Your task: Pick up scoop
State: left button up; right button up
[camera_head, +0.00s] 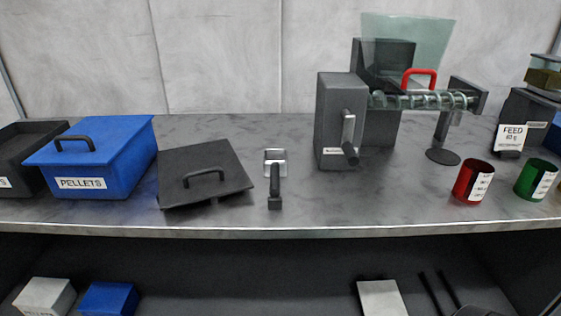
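The scoop (275,187) lies on the grey counter (330,205), near the middle of the picture. It has a pale metal head at the back and a dark handle pointing towards the front edge. Nothing covers it, and its surroundings on the counter are bare on the right side. Neither of my grippers shows in the head view, so their state and position are hidden.
Left of the scoop are a dark lid (228,168) with a handle and a closed blue PELLETS box (115,160). A crank machine (340,125) stands behind right. A red cup (468,182) and green cup (533,181) stand right. The lower shelf (250,270) holds boxes.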

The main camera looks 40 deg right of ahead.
aim_at(275, 162)
jog(key=z, duration=1.1)
